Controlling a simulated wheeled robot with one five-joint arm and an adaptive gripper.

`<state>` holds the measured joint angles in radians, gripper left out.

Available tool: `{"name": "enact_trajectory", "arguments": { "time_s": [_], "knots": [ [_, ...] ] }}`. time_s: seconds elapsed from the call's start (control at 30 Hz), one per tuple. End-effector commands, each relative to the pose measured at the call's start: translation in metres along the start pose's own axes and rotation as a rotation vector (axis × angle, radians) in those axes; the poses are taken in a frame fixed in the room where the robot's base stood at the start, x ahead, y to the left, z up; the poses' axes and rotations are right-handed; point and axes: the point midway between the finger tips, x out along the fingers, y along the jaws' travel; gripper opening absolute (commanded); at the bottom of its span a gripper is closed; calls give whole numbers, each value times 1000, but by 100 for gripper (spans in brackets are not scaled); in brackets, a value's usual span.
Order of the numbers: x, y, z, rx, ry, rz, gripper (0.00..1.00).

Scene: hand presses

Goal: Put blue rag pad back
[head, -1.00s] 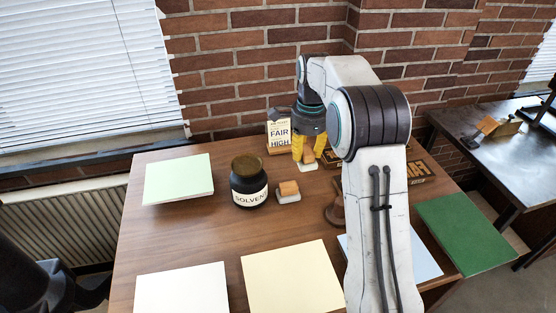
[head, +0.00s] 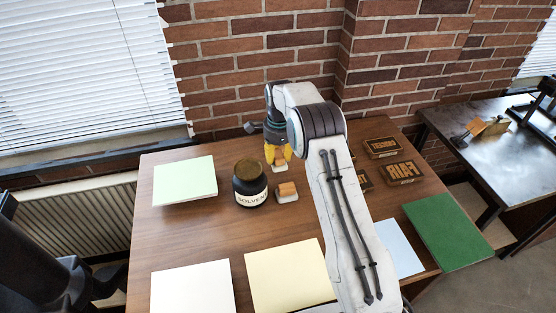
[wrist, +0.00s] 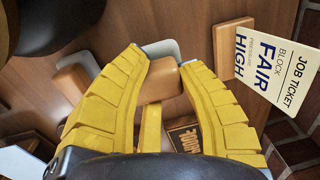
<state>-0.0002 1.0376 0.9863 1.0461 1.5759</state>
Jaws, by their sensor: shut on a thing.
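My gripper (head: 279,158) is over the back of the table, its yellow fingers pointing down. In the wrist view the fingers (wrist: 167,72) are closed on the wooden grip of a rag pad (wrist: 159,88). This pad's pale grey base (wrist: 163,49) shows beyond the fingertips, and in the head view (head: 280,168) just below them. I cannot tell whether it touches the table, nor clearly see blue on it. A second rag pad (head: 287,192), with an orange-brown grip and pale base, sits beside the solvent jar; it also shows left in the wrist view (wrist: 74,77).
The dark solvent jar (head: 249,184) stands left of my gripper. A job ticket card (wrist: 277,62) stands close by. Carved blocks (head: 404,172) lie at the right. A pale green stack (head: 185,181), white sheet (head: 194,288), cream sheet (head: 287,278) and light blue sheet (head: 399,250) occupy the table.

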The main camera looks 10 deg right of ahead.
Motion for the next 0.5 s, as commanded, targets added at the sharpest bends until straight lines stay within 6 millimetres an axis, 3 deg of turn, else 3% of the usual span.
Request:
{"name": "enact_trajectory", "arguments": {
  "time_s": [0.23,0.5],
  "knots": [
    [28,3,0,0,0,3,1],
    [35,3,0,0,0,1,1]
  ]
}}
